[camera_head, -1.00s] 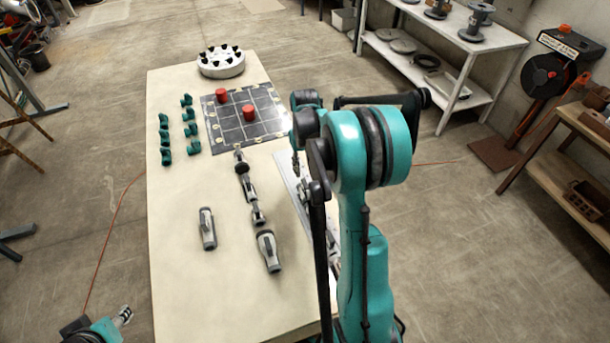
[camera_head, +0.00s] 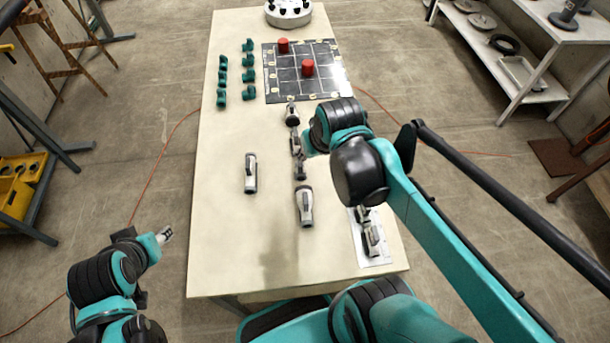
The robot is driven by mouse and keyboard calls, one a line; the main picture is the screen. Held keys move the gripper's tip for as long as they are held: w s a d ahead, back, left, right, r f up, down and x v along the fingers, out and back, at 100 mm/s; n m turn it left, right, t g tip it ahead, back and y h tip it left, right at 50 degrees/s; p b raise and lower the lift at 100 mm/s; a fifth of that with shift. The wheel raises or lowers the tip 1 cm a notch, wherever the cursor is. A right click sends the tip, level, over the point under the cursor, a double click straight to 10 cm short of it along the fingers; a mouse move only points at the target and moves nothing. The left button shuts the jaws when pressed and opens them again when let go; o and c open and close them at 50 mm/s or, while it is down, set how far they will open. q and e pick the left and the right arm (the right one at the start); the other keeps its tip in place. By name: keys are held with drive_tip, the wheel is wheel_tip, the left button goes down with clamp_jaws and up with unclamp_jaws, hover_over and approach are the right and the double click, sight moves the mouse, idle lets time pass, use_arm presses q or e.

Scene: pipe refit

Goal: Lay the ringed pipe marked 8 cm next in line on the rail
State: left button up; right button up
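Several grey pipe pieces lie on the cream table. A column of them runs from a far piece (camera_head: 292,115) through two nearer ones (camera_head: 295,142) (camera_head: 300,168) to a larger one (camera_head: 305,206). Another grey piece (camera_head: 250,173) lies apart to the left. A white plate (camera_head: 376,258) at the table's right edge carries some grey pieces, partly hidden by my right arm. I cannot read any length marks or tell which piece is the 8 cm one, nor pick out the rail surely. My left gripper (camera_head: 164,235) is off the table's left edge, apart from the pipes. My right gripper is hidden behind its arm.
A dark gridded mat (camera_head: 285,90) holds two red cylinders (camera_head: 283,45) (camera_head: 307,68). Several teal fittings (camera_head: 248,77) stand left of it. A round white holder (camera_head: 289,12) is at the far end. The table's left front is clear. Shelves (camera_head: 500,60) stand at right.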

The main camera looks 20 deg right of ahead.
drive_tip(key=s+a+f+t, duration=0.1)
drive_tip(key=s+a+t, duration=0.1)
drive_tip(key=s+a, duration=0.2)
drive_tip(key=shift+s+a+f+n+y, duration=0.25)
drive_tip(key=shift+s+a+n+y, duration=0.1)
drive_tip(key=shift+s+n, duration=0.1)
